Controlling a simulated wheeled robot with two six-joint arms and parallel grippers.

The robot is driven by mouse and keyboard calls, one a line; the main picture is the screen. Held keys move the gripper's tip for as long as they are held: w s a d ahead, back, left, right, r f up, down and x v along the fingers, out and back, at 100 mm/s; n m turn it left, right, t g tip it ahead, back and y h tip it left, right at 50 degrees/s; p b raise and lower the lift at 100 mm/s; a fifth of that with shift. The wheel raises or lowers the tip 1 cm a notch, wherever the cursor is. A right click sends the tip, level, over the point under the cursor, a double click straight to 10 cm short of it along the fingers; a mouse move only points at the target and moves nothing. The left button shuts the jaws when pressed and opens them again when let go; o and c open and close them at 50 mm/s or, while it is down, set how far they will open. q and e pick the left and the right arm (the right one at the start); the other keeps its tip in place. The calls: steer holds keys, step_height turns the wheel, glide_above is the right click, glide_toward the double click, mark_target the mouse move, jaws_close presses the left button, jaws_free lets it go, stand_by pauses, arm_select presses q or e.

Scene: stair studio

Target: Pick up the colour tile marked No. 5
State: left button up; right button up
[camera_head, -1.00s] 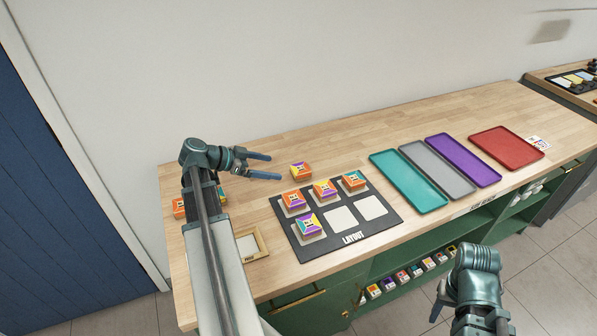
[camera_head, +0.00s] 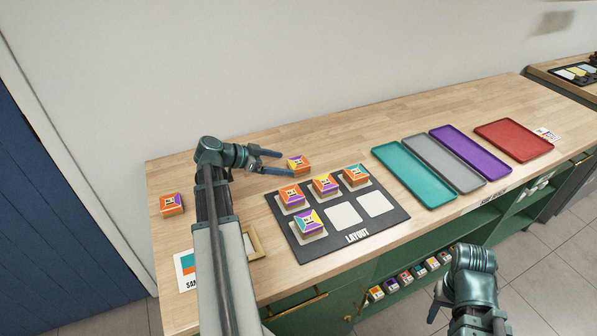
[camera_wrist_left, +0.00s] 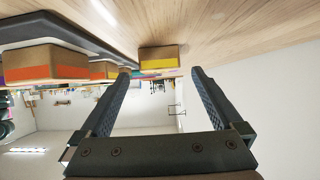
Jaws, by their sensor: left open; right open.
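Several colour tiles are small cardboard blocks with multicoloured tops. Their numbers are too small to read, so I cannot tell which is No. 5. One orange, yellow and purple tile (camera_head: 298,164) stands on the bench behind the layout board (camera_head: 357,238). My left gripper (camera_head: 287,162) is open and empty, its fingertips just left of this tile. In the left wrist view the tile (camera_wrist_left: 158,60) lies ahead, between the open fingertips (camera_wrist_left: 161,73). On the board are tiles at back left (camera_head: 291,195), back middle (camera_head: 325,184), back right (camera_head: 356,174) and front left (camera_head: 309,223). My right gripper (camera_head: 470,318) is low at the front, partly cut off.
Another tile (camera_head: 171,203) stands at the bench's left end. A wooden frame (camera_head: 257,243) and a sample card (camera_head: 186,268) lie partly behind my left arm. Teal (camera_head: 414,174), grey (camera_head: 443,164), purple (camera_head: 470,152) and red (camera_head: 514,140) trays lie right. The back of the bench is clear.

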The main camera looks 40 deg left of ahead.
mark_target(295, 163)
arm_select(q)
steer(key=shift+x, duration=0.85)
steer(key=shift+w, duration=0.1)
steer(key=b+x, duration=0.2)
steer(key=x, duration=0.2)
steer(key=shift+w+d, duration=0.15)
steer(key=shift+d, duration=0.05)
steer(key=shift+w+d, duration=0.2)
steer(key=shift+w, duration=0.2)
steer(key=shift+c, duration=0.3)
steer(key=c, duration=1.3)
steer(key=shift+r, duration=0.1)
